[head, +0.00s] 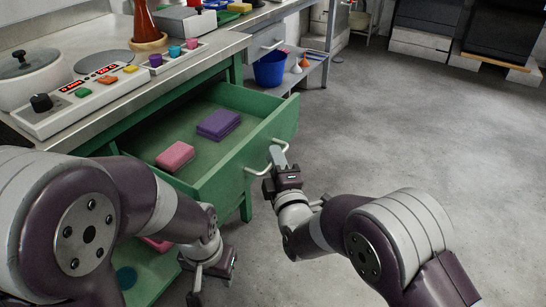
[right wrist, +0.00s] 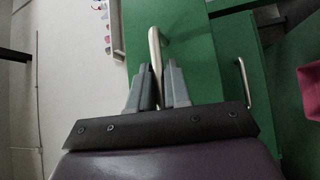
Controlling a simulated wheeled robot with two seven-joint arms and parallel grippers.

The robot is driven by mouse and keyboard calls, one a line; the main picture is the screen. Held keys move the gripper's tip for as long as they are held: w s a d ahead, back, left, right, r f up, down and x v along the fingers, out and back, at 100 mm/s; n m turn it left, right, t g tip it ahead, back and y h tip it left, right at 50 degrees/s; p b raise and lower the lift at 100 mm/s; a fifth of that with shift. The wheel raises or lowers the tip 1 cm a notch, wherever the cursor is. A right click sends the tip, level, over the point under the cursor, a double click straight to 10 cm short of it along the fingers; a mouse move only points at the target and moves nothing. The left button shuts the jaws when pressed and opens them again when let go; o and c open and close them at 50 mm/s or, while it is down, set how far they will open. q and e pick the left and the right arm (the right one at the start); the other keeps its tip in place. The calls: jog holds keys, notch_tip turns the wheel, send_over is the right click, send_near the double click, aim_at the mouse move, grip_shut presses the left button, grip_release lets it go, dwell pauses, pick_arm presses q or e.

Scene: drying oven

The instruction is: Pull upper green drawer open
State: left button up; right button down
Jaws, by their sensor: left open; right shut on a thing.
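The upper green drawer (head: 222,163) is pulled well out from under the counter. A pink block (head: 175,156) and a purple block (head: 219,124) lie inside it. Its pale bar handle (head: 262,165) is on the front. My right gripper (head: 279,160) is shut on this handle; in the right wrist view the handle (right wrist: 155,45) stands between the fingers (right wrist: 158,88). My left gripper (head: 212,272) is open and empty, low in front of the drawers and apart from the upper handle.
A lower green drawer (head: 150,268), partly hidden by my left arm, holds pink and teal things; a second handle (right wrist: 243,82) shows in the right wrist view. The counter carries a control panel (head: 90,98) and a pot (head: 30,78). A blue bucket (head: 270,70) stands beyond. The grey floor at right is clear.

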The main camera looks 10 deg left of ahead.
jog(key=c, duration=1.2)
grip_release()
jog(key=p+v, duration=0.3)
jog(key=v, duration=0.9)
jog(key=shift+s+d+p, duration=0.2)
jog(key=shift+s+p, duration=0.15)
jog(key=shift+p, duration=0.05)
